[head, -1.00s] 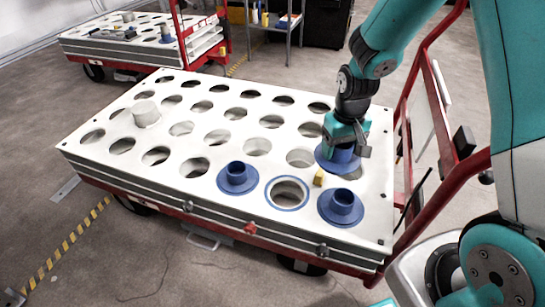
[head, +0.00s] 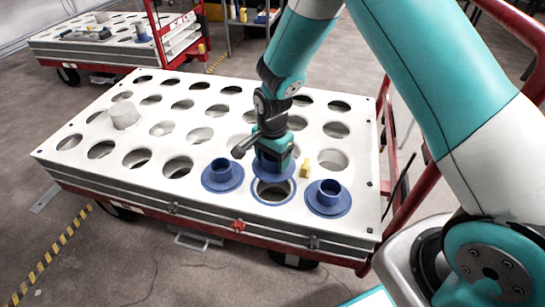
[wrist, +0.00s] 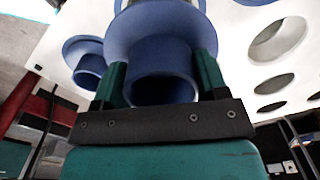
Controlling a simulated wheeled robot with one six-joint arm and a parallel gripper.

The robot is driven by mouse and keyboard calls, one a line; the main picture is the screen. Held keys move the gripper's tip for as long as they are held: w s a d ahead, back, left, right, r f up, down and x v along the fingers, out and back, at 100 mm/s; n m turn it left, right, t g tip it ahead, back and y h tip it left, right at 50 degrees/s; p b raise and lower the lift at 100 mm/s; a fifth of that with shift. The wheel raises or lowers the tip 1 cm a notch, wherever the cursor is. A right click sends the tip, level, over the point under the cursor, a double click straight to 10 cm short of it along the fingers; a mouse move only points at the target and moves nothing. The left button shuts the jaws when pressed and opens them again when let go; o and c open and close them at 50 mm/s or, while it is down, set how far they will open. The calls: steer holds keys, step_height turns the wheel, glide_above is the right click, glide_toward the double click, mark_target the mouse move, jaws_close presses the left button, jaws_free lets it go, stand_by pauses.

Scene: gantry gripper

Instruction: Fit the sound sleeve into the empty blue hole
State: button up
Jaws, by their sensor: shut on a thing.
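My gripper (head: 273,160) is shut on a blue flanged sleeve (head: 272,174). It holds the sleeve above the blue-ringed hole (head: 272,198) near the front edge of the white deck. The flange hides the back part of the hole, and the sleeve's lower end is hidden. In the wrist view the sleeve's blue collar (wrist: 160,58) sits between the two green fingers, with its wide flange beyond. Other blue sleeves sit on the deck, one left of the hole (head: 222,176) and one right of it (head: 328,198).
A white cylinder (head: 125,115) stands toward the deck's left. The white deck (head: 225,146) has many open holes. A red cart handle (head: 425,190) rises at right. Another cart (head: 90,50) stands behind.

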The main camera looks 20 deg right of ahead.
steer(key=shift+r+p, duration=0.1)
steer(key=shift+p, duration=0.25)
steer(key=shift+f+b, duration=1.75)
steer(key=shift+f, duration=1.2)
steer(key=shift+p, duration=0.75)
steer(key=shift+f+b, duration=0.9)
steer(key=shift+f, duration=0.85)
steer(key=o, duration=1.1)
steer(key=shift+r, duration=0.1)
step_height(320, 180, up, 17)
steer(key=p, duration=0.5)
glide_above(272, 172)
steer(key=w+d, duration=0.1)
steer(key=w, duration=0.1)
steer(key=shift+w+r, duration=0.15)
steer(key=shift+w, duration=0.05)
